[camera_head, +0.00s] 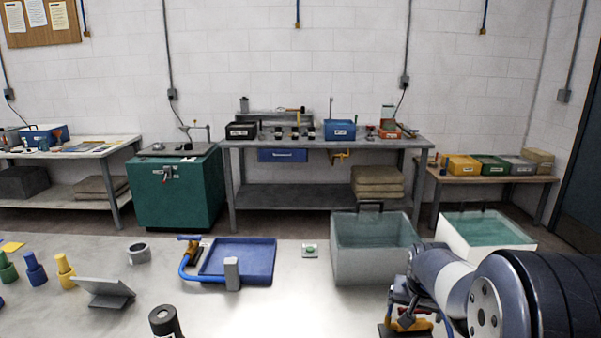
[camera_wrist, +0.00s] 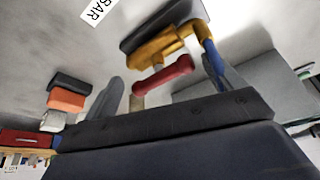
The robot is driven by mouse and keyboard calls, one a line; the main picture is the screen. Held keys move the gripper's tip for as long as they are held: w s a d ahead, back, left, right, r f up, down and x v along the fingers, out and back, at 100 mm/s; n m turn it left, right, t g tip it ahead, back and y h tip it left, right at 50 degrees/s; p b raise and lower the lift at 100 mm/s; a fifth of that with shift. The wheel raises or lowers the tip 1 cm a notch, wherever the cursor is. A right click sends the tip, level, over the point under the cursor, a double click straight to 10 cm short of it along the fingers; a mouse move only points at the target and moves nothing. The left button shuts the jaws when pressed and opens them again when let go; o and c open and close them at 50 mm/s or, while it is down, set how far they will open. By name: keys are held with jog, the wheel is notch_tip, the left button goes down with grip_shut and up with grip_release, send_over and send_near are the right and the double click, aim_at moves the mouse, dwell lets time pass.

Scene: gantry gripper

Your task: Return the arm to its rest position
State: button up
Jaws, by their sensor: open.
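My arm (camera_head: 440,272) reaches in from the lower right in the head view, over the right part of the pale bench top (camera_head: 300,310). My gripper (camera_wrist: 160,90) is open; its dark body fills the bottom of the wrist view. Its fingertips are hard to make out in the head view. Near the arm's end is a fixture with blue and orange parts on a dark base (camera_head: 392,330), partly hidden by the arm. In the wrist view an orange part on a black base (camera_wrist: 160,42) and a red bar (camera_wrist: 165,76) are close by. I cannot tell whether the gripper touches them.
A grey bin (camera_head: 375,262) and a white bin (camera_head: 490,250) stand just behind the arm. A dark cylinder (camera_head: 164,322) stands at the front. Bench space between cylinder and arm is clear.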

jog(key=shift+w+a+m+h, duration=0.15)
jog(key=shift+m+h, duration=0.55)
jog(key=shift+m, duration=1.1)
jog(key=v, duration=1.2)
jog(key=s+a+r+n+y+p, duration=0.1)
jog(key=s+n+p, duration=0.1)
jog(key=s+p, duration=0.2)
jog(key=s+a+r+n+p, duration=0.1)
jog(key=s+p, duration=0.3)
jog(key=s, duration=0.6)
jog(key=shift+s+a+r+n+g+y, duration=0.2)
jog(key=shift+s+r+n+g+y, duration=0.1)
jog(key=shift+r+n+y, duration=0.15)
